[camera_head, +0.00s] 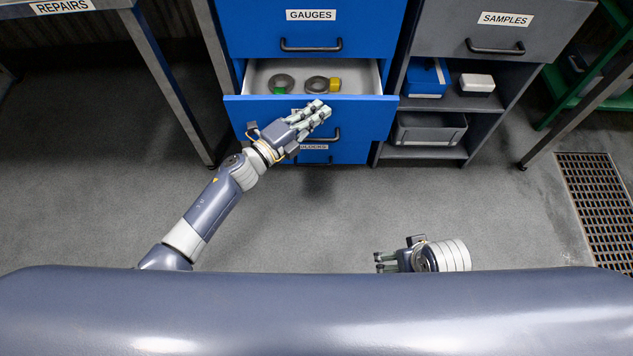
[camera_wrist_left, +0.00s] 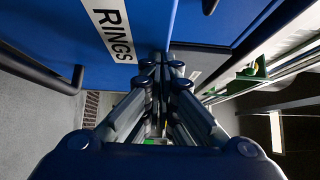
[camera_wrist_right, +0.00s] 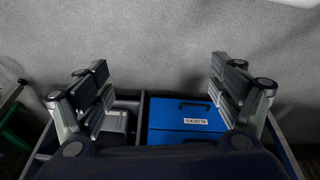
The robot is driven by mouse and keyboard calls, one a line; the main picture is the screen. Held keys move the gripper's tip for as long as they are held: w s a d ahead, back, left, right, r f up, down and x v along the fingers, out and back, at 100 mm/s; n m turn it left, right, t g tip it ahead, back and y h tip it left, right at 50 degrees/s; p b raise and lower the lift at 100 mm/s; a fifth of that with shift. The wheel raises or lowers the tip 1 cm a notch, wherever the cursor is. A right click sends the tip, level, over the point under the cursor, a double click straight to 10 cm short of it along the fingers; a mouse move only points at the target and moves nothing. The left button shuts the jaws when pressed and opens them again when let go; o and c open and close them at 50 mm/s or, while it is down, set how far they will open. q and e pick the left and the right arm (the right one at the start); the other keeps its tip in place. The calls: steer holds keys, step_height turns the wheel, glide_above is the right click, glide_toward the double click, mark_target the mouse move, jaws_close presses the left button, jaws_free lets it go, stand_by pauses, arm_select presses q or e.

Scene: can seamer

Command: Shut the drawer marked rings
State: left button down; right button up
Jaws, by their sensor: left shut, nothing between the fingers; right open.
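The blue drawer marked rings (camera_head: 245,108) stands pulled out under the gauges drawer. Its pale inside shows, with a grey ring with a green part (camera_head: 283,84) and a grey ring with a yellow part (camera_head: 317,84). My left gripper (camera_head: 324,108) is shut and empty at the upper part of the drawer front and hides its label in the head view; I cannot tell whether it touches. The RINGS label (camera_wrist_left: 113,28) shows in the left wrist view beside the closed fingertips (camera_wrist_left: 163,66). My right gripper (camera_head: 378,263) is open and empty, well in front of the cabinet.
The gauges drawer (camera_head: 310,45) above is shut. The blocks drawer (camera_head: 345,153) is below. To the right is a grey unit with a samples drawer (camera_head: 490,28) and a grey bin (camera_head: 428,128). A repairs table (camera_head: 100,5) stands left. The floor in front is clear.

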mark_target(317, 96)
arm_select(q)
steer(key=w+b, duration=0.2)
steer(key=w, duration=0.2)
steer(key=shift+w+f, duration=0.1)
steer(key=shift+w, duration=0.2)
steer(key=shift+w+b, duration=0.4)
steer(key=shift+w, duration=0.45)
steer(key=shift+w+b, duration=0.8)
steer(key=shift+w, duration=0.85)
arm_select(e)
step_height(317, 96, up, 6)
steer(key=w+t, duration=0.2)
steer(key=shift+a, duration=0.35)
steer(key=shift+r, duration=0.1)
